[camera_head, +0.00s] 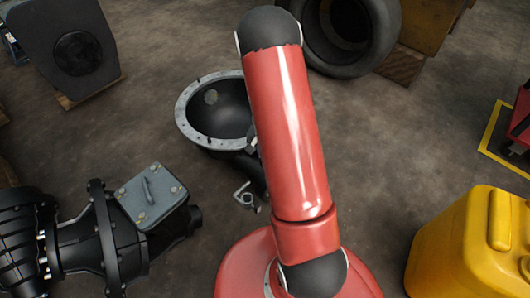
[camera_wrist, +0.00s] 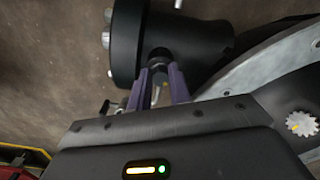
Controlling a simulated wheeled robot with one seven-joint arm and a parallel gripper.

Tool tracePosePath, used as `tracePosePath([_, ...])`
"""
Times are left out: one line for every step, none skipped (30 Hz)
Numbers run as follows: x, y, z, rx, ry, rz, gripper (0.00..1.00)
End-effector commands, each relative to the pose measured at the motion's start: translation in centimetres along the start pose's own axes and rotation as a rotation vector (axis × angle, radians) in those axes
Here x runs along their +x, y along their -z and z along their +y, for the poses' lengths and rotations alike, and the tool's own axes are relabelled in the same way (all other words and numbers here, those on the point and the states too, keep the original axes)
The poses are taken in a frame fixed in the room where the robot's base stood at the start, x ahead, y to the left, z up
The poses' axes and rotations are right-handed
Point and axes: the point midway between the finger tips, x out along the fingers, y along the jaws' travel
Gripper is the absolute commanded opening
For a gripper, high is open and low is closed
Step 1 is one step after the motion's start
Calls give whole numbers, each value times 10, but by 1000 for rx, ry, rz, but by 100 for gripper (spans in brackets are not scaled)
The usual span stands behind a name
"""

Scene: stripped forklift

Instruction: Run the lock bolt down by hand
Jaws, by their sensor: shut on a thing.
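In the wrist view, the two purple fingers of my gripper (camera_wrist: 161,76) point up at a black cylindrical part (camera_wrist: 185,35). They are shut on a small dark piece, seemingly the lock bolt (camera_wrist: 158,58), at the lower side of that part. The bolt is mostly hidden between the fingertips, and its thread and depth cannot be seen. In the head view, a black bowl-shaped housing (camera_head: 217,107) with a grey flange lies on the floor behind my red arm. My arm hides part of its right side, and my gripper is not clearly visible there.
A black gearbox-like assembly (camera_head: 90,243) with a grey cover lies at the lower left. A yellow canister (camera_head: 470,245) stands at the lower right. A tyre (camera_head: 348,38) is at the back, and a dark block (camera_head: 65,50) at the back left. A small metal bracket (camera_head: 246,197) lies near the housing.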

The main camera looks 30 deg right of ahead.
Motion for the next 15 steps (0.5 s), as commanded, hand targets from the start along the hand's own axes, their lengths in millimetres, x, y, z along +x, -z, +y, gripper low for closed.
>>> tracePosePath([-2, 1, -1, 1, 2, 4, 0])
tracePosePath([-2, 1, -1, 1, 2, 4, 0])
tracePosePath([-2, 1, -1, 0, 2, 4, 0])
tracePosePath([-2, 1, -1, 0, 2, 4, 0])
tracePosePath([-2, 1, -1, 0, 2, 4, 0])
tracePosePath([-2, 1, -1, 0, 2, 4, 0])
tracePosePath([-2, 1, -1, -1, 2, 4, 0])
tracePosePath([-2, 1, -1, -1, 2, 4, 0])
tracePosePath([-2, 1, -1, -1, 2, 4, 22])
tracePosePath([-2, 1, -1, -1, 2, 4, 26])
tracePosePath([-2, 1, -1, -1, 2, 4, 30])
tracePosePath([-2, 1, -1, -1, 2, 4, 35])
tracePosePath([-2, 1, -1, -1, 2, 3, 39])
tracePosePath([-2, 1, -1, -1, 2, 3, 42])
tracePosePath([-1, 1, 0, -1, 1, 3, 42])
